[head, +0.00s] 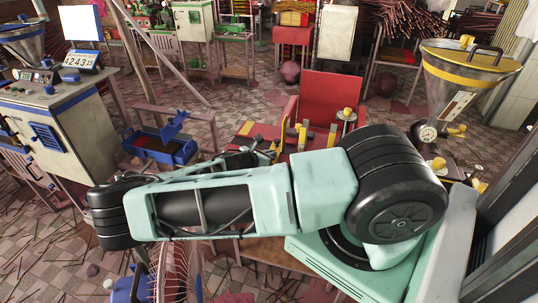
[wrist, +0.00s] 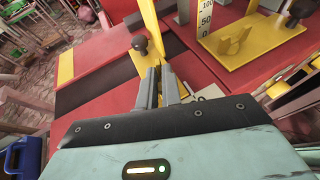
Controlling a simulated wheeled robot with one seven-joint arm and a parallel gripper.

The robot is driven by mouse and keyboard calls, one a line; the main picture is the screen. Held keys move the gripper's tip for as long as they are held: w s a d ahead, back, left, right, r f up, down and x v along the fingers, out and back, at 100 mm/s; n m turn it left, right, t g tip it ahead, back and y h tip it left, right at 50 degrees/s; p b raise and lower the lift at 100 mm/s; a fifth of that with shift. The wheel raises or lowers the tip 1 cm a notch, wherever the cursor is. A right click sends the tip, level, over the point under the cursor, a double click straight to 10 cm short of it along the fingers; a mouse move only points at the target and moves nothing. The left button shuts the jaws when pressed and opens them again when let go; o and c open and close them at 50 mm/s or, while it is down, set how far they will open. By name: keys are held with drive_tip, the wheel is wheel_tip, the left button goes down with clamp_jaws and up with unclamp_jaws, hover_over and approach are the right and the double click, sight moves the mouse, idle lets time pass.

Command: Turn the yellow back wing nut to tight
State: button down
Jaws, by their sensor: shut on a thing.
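In the wrist view, my gripper (wrist: 162,72) reaches over a red machine bed (wrist: 95,90) with its two grey fingers close together. They close on a small part beside a yellow strip (wrist: 148,20). I take that part to be the yellow back wing nut, but the fingers hide it and I cannot see its angle. Another yellow wing nut (wrist: 234,42) shows on a yellow plate (wrist: 250,28) to the right, apart from the fingers. In the head view, my arm hides most of the contact area in front of the red machine (head: 330,95).
A dark round knob (wrist: 140,44) stands just beyond the fingertips. A scale marked 100 and 50 (wrist: 206,18) rises to the right. In the head view, a hopper (head: 460,85) is at the right, a blue tray (head: 182,154) at the left, and a control cabinet (head: 70,125) farther left.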

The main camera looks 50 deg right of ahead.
drive_tip(key=shift+f+m+b, duration=0.1)
drive_tip(key=shift+m+b, duration=0.2)
drive_tip(key=m+g+b, duration=0.1)
drive_tip(key=g+b, duration=0.1)
drive_tip(key=shift+w+f+m+g, duration=0.1)
drive_tip(key=shift+w+m+g, duration=0.15)
drive_tip(key=shift+m+g, duration=0.15)
drive_tip(key=m+g+b, duration=0.1)
drive_tip(key=m+g+y+b, duration=0.1)
drive_tip(key=m+g+b, duration=0.1)
drive_tip(key=shift+w+d+m+g+y, duration=0.1)
drive_tip(key=shift+w+m+g+y, duration=0.2)
drive_tip(key=shift+g, duration=0.1)
drive_tip(key=m+g+y+b, duration=0.1)
drive_tip(key=m+g+b, duration=0.1)
drive_tip(key=m+g+y+b, duration=0.1)
drive_tip(key=m+b, duration=0.1)
drive_tip(key=shift+w+d+g+y, duration=0.1)
drive_tip(key=shift+d+g+y, duration=0.1)
drive_tip(key=shift+g+y, duration=0.2)
drive_tip(key=shift+m+g+y+b, duration=0.7)
drive_tip(key=shift+m+y+b, duration=0.25)
drive_tip(key=shift+m, duration=0.25)
drive_tip(key=shift+r+y, duration=0.25)
drive_tip(key=shift+y, duration=0.1)
drive_tip(key=c, duration=1.6)
unclamp_jaws()
